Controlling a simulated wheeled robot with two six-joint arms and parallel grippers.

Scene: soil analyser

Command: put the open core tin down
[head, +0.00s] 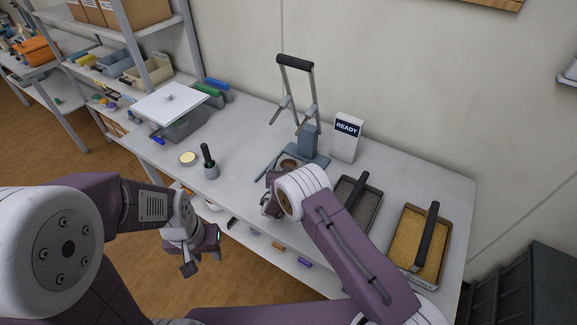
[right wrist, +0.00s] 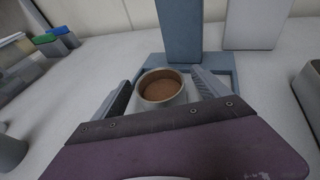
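The open core tin (right wrist: 162,88) is a small round metal tin with brown soil inside, upright and uncovered. It also shows in the head view (head: 289,163), just in front of the press column. My right gripper (head: 272,186) has a finger close against each side of the tin, and its fingers flank it in the right wrist view (right wrist: 162,94). The tin's underside is hidden, so I cannot tell whether it touches the press base (right wrist: 228,62). My left gripper (head: 203,255) is empty, fingers apart, off the bench's front edge.
The press (head: 308,140) has a raised black-handled lever. A READY sign (head: 347,138) stands beside it. Two trays (head: 357,205) (head: 416,248) lie to the right. A round pale lid (head: 188,158) and a dark-handled tool in a cup (head: 210,165) stand left; bench (head: 245,130) between is clear.

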